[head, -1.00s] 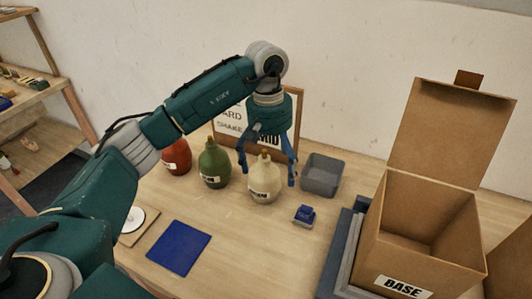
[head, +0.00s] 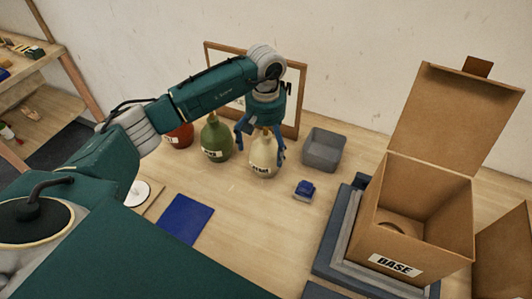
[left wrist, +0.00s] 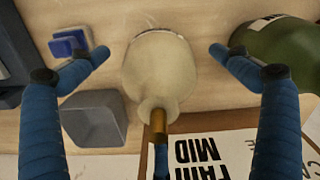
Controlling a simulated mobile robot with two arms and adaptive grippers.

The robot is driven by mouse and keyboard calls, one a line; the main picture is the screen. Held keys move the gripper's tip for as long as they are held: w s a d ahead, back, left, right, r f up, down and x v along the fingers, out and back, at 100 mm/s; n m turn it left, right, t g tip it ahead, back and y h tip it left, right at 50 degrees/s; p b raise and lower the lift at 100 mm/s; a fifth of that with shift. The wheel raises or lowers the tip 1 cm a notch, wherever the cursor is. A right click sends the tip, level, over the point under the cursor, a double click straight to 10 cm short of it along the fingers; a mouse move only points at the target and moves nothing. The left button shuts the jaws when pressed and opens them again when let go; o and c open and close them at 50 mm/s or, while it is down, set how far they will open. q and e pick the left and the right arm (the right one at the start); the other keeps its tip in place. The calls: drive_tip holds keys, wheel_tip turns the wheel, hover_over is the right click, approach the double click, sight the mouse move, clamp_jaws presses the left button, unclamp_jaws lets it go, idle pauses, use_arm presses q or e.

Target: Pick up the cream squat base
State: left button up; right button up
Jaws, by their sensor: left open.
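The cream squat base (head: 263,160) stands upright on the table, with a rounded body, a narrow neck and a brass-coloured top. A label shows low on its front. My left gripper (head: 261,154) is open above and around it, one finger on each side. In the left wrist view the cream base (left wrist: 160,70) lies between the open fingers (left wrist: 159,54), with a visible gap on both sides. My right gripper is not in view.
A green base (head: 217,140) stands close on the left, with a red one (head: 181,135) beyond it. A grey bin (head: 324,150) and a small blue block (head: 304,190) are on the right. An open cardboard box marked BASE (head: 430,235) stands further right. A framed sign (head: 300,85) leans behind.

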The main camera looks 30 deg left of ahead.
use_arm(q)
drive_tip(key=shift+f, duration=0.6)
drive_tip(key=c, duration=2)
drive_tip(key=shift+w, duration=0.1)
drive_tip(key=shift+c, duration=0.3)
drive_tip(key=shift+r, duration=0.15)
drive_tip(key=shift+r, duration=0.5)
wheel_tip(320, 180, up, 9)
drive_tip(key=b, duration=0.3)
drive_tip(key=shift+w+r, duration=0.1)
drive_tip(key=shift+r, duration=0.1)
wheel_tip(320, 180, up, 9)
drive_tip(key=shift+s+r+b, duration=0.2)
drive_tip(key=shift+b, duration=0.1)
